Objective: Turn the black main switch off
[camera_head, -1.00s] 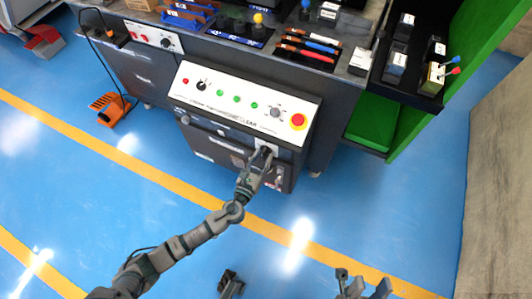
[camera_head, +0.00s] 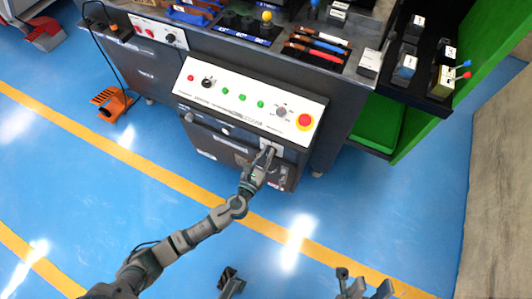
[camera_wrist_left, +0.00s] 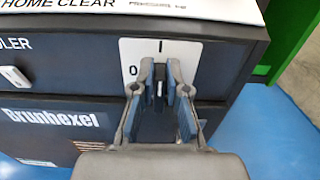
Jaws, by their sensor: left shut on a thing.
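The black main switch (camera_wrist_left: 159,90) sits on a white plate (camera_wrist_left: 185,47) at the right end of the control cabinet's front. The plate is marked 0 at the left and I at the top. In the left wrist view, the switch handle looks upright, in line with the I, and is partly hidden by the fingers. My left gripper (camera_wrist_left: 160,76) is shut on the switch, one finger on each side. In the head view, my left gripper (camera_head: 269,153) reaches the cabinet front and covers most of the switch. My right gripper (camera_head: 364,284) is at the bottom edge, its fingers apart and empty.
Above the switch, the sloped panel (camera_head: 230,82) carries a red emergency button (camera_head: 305,120), a selector knob (camera_head: 281,112) and green buttons. An orange foot pedal (camera_head: 112,103) lies at the left. A green shelf (camera_head: 372,125) stands at the right. The blue floor before the cabinet is clear.

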